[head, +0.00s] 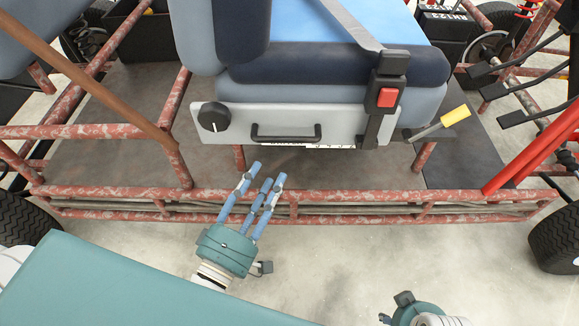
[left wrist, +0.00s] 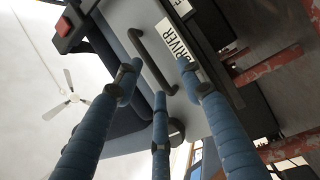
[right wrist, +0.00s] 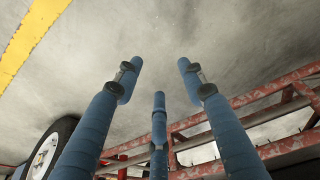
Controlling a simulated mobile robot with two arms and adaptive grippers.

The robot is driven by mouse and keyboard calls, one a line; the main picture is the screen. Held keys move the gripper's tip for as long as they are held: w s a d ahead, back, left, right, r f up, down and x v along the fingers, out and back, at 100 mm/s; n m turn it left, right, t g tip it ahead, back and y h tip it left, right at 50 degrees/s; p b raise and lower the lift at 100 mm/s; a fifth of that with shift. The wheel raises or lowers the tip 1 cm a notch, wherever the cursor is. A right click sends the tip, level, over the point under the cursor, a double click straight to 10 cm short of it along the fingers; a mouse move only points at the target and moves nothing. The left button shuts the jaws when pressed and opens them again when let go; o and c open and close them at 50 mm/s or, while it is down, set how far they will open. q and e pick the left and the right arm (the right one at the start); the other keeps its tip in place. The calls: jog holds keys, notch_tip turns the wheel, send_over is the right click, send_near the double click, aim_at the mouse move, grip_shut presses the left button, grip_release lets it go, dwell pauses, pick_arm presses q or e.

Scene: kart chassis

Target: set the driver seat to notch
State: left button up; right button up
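The driver seat (head: 330,65) has blue and dark cushions and a grey side panel (head: 345,125). The panel carries a black knob (head: 213,117) and a black bar handle (head: 287,134). A yellow-tipped lever (head: 455,116) sticks out at its right. My left gripper (head: 266,175) is open and empty, below and in front of the handle, apart from it. The left wrist view shows the handle (left wrist: 152,62) beyond the spread fingers, beside a white "DRIVER" label (left wrist: 180,50). My right gripper (right wrist: 160,76) is open and empty; its fingers are out of the head view. Notch marks are not readable.
Red, worn frame tubes (head: 300,195) run in front of the seat, below the panel. A red-button buckle (head: 387,97) sits at the panel's right. Wheels (head: 557,240) stand at both sides. Red tubes and pedals (head: 530,115) are at right. Bare floor lies in front.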

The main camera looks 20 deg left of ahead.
aim_at(283, 140)
pick_arm(q)
jog(key=shift+n+t, duration=0.4)
jog(key=shift+n, duration=0.1)
jog(key=x, duration=0.3)
jog(key=r+x, duration=0.1)
jog(key=x, duration=0.3)
jog(key=r+b+x, duration=0.1)
jog(key=x, duration=0.2)
pick_arm(e)
jog(key=shift+s+d+r, duration=0.2)
jog(key=shift+s+r, duration=0.15)
jog(key=shift+r, duration=0.35)
pick_arm(q)
grip_shut()
pick_arm(e)
jog(key=shift+r, duration=0.1)
